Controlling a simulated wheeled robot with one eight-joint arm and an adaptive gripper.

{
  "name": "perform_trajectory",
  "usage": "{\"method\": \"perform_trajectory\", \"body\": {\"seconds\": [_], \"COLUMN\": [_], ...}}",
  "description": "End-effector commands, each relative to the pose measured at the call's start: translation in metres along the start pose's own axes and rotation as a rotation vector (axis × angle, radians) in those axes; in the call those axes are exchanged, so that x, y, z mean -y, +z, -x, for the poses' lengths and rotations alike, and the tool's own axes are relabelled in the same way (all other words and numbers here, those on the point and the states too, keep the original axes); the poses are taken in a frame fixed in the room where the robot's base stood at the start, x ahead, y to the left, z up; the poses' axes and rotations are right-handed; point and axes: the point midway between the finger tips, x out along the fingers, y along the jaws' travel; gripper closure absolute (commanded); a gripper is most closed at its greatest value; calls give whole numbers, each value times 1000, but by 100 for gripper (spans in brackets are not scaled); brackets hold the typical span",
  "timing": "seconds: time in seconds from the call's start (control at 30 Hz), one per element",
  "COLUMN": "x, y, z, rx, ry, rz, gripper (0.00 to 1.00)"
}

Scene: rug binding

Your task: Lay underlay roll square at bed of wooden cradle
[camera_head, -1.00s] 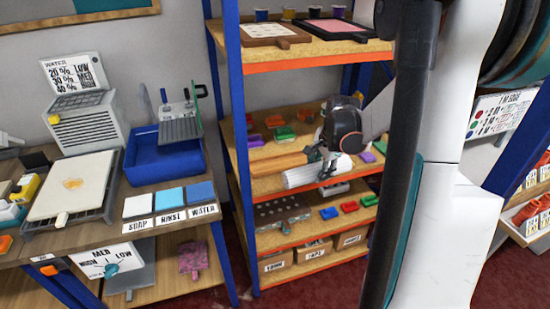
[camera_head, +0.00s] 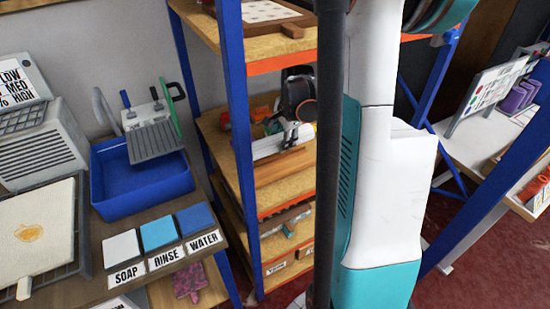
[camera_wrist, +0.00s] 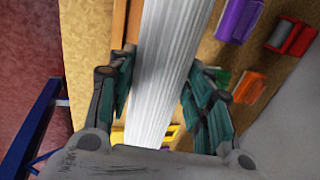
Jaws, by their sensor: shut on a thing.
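The underlay roll (camera_head: 268,146) is a white, finely ribbed cylinder at the middle shelf. My gripper (camera_head: 297,133) is shut on it; in the wrist view the fingers (camera_wrist: 158,88) stand on both sides of the white roll (camera_wrist: 165,45). A brown wooden piece (camera_head: 285,167), which looks like the wooden cradle, lies on the shelf just below the roll in the head view. A strip of brown wood (camera_wrist: 119,28) shows left of the roll in the wrist view. I cannot tell whether the roll touches it. My arm hides the right end of both.
The blue shelf post (camera_head: 238,140) stands left of the roll, and an upper shelf (camera_head: 265,62) hangs above. Purple (camera_wrist: 238,20) and red (camera_wrist: 291,37) blocks lie right of the roll in the wrist view. A blue tub (camera_head: 140,185) stands on the left bench.

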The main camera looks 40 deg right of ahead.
Motion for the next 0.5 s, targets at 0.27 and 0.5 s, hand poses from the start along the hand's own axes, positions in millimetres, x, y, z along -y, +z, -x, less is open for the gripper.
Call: {"method": "perform_trajectory", "body": {"seconds": [0.27, 0.5], "x": [-11, -17], "y": [0, 0], "z": [-42, -63], "rx": [0, 0], "ry": [0, 0], "rz": [0, 0], "gripper": [85, 85]}}
